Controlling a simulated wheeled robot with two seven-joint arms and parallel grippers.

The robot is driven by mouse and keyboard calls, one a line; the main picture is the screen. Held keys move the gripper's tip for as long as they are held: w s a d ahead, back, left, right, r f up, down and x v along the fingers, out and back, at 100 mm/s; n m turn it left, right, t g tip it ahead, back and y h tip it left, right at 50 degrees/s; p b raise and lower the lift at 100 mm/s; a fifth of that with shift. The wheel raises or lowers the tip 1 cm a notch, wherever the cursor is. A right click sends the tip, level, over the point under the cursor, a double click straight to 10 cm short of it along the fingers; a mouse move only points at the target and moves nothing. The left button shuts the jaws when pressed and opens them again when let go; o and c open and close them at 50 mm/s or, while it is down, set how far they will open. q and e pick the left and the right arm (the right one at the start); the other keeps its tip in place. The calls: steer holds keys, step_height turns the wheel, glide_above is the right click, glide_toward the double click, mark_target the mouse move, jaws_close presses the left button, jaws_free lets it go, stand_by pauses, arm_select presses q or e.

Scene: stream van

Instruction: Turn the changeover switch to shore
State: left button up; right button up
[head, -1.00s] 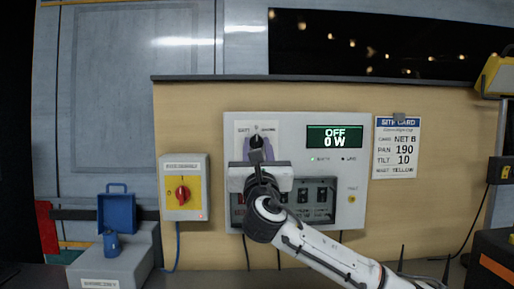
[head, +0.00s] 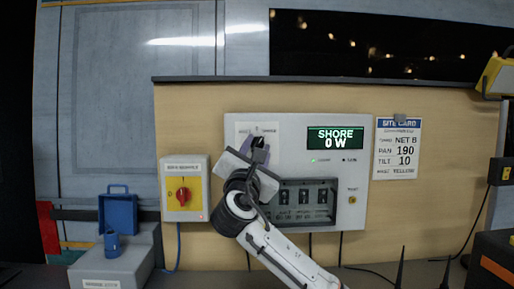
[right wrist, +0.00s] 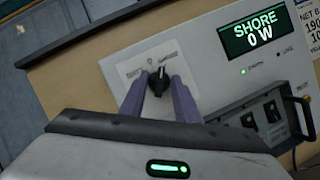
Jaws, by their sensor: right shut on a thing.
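The changeover switch is a black knob (right wrist: 158,80) on a white plate (right wrist: 135,60) at the upper left of the grey panel (head: 295,135). The right wrist view shows the knob between the two purple fingers of my right gripper (right wrist: 158,98), which is shut on it. In the head view my right gripper (head: 258,146) is tilted and covers most of the knob. The panel display (head: 335,138) reads SHORE, 0 W, with a green light lit below it. My left gripper is in neither view.
A grey box with a red rotary switch on a yellow plate (head: 183,192) is left of the panel. A row of breakers (head: 305,203) sits behind a frame below the display. A site card (head: 397,148) hangs at right.

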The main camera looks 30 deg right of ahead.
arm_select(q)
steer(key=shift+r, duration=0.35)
arm_select(e)
steer(key=shift+m+g+h, duration=0.3)
steer(key=shift+m+g, duration=0.4)
steer(key=shift+m, duration=0.9)
arm_select(q)
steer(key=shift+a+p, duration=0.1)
steer(key=shift+p, duration=0.2)
arm_select(e)
steer(key=o, duration=1)
steer(key=shift+o, duration=0.2)
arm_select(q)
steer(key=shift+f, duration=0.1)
arm_select(e)
steer(key=shift+a, duration=0.15)
arm_select(q)
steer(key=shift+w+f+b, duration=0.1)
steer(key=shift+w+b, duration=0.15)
steer(key=shift+b, duration=0.3)
arm_select(e)
steer(key=v, duration=1)
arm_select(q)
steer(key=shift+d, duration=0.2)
arm_select(e)
steer(key=shift+s+r, duration=0.1)
steer(key=shift+s, duration=0.05)
